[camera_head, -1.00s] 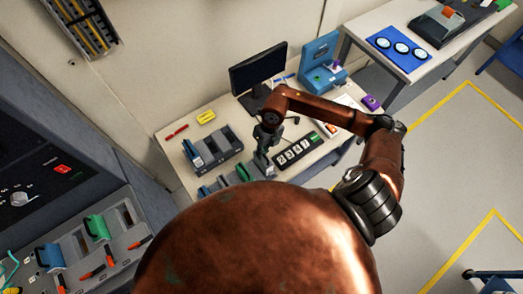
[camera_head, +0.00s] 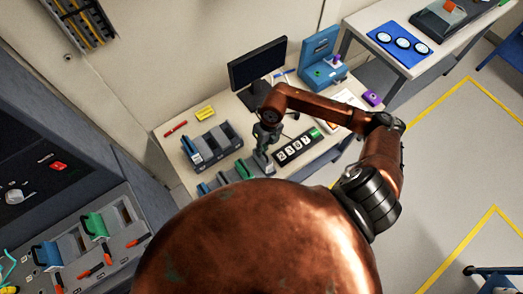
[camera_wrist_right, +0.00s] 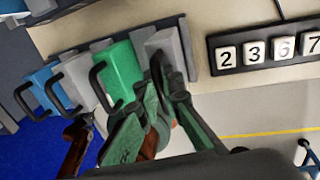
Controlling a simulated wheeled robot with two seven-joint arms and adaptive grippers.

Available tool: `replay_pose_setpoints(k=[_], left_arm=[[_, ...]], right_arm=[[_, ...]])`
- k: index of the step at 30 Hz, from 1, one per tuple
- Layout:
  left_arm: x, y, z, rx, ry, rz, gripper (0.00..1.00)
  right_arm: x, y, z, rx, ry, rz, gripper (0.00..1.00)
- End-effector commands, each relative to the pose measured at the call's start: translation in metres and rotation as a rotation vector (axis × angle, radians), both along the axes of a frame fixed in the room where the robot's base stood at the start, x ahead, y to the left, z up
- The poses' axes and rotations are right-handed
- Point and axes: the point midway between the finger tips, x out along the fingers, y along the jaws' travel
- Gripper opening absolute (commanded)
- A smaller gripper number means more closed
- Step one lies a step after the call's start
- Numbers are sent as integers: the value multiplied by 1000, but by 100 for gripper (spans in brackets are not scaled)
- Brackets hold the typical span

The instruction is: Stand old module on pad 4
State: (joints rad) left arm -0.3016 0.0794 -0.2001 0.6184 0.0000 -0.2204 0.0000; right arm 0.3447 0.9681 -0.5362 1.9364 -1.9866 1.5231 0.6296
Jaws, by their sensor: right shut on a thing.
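My right gripper (camera_head: 266,134) is over the front of the desk, shut on the handle of a grey module (camera_head: 262,160). In the right wrist view the green fingers (camera_wrist_right: 164,104) close at the dark handle of that grey module (camera_wrist_right: 168,47). The module stands upright at the right end of a row, close beside a green module (camera_wrist_right: 120,71). Blue and grey modules (camera_wrist_right: 73,79) with black handles stand further left. The fingers hide part of the held module, and its base is hard to see. No pad number 4 is legible. My left gripper is out of view.
A black strip with white number tiles (camera_head: 292,152) lies just right of the held module. A dark module rack (camera_head: 212,147), a yellow item (camera_head: 204,113) and a monitor (camera_head: 258,63) are behind. A blue device (camera_head: 320,58) stands at the back right.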

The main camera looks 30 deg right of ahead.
Motion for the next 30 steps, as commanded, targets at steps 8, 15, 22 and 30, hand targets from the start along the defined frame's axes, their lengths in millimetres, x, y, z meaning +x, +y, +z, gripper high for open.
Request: replay_pose_setpoints(k=[8,15,22,30], left_arm=[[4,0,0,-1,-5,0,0],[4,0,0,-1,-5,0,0],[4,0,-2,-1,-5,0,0],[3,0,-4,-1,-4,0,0]], right_arm=[[0,0,0,1,0,0,0],[0,0,-1,1,0,0,0],[0,0,-3,1,0,0,0],[0,0,-5,1,0,0,0]])
